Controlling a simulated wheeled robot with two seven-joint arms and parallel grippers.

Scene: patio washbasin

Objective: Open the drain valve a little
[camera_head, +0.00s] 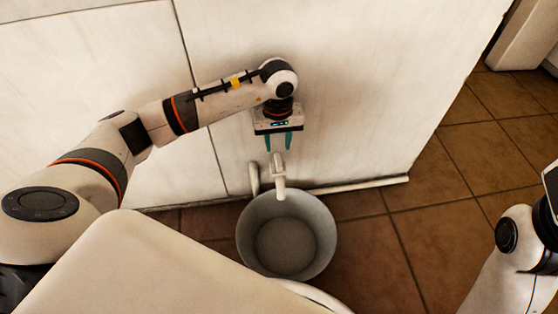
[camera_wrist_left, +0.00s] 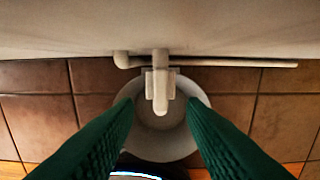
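The drain valve (camera_head: 278,172) is a pale fitting low on the white wall, with a handle on a short pipe. It also shows in the left wrist view (camera_wrist_left: 160,92), centred between the fingers and pointing down the picture. My left gripper (camera_head: 278,142) is open, with two green fingers pointing down just above the valve in the head view. In the left wrist view the fingers (camera_wrist_left: 160,112) are spread wide with nothing between them in their grip. My right arm shows only in part at the right edge; its gripper is out of view.
A grey round bucket (camera_head: 318,222) stands on the brown tiled floor (camera_head: 440,225) under the valve. A pale pipe (camera_head: 360,185) runs along the wall's foot. A white rounded surface (camera_head: 150,270) fills the lower left. The floor to the right is clear.

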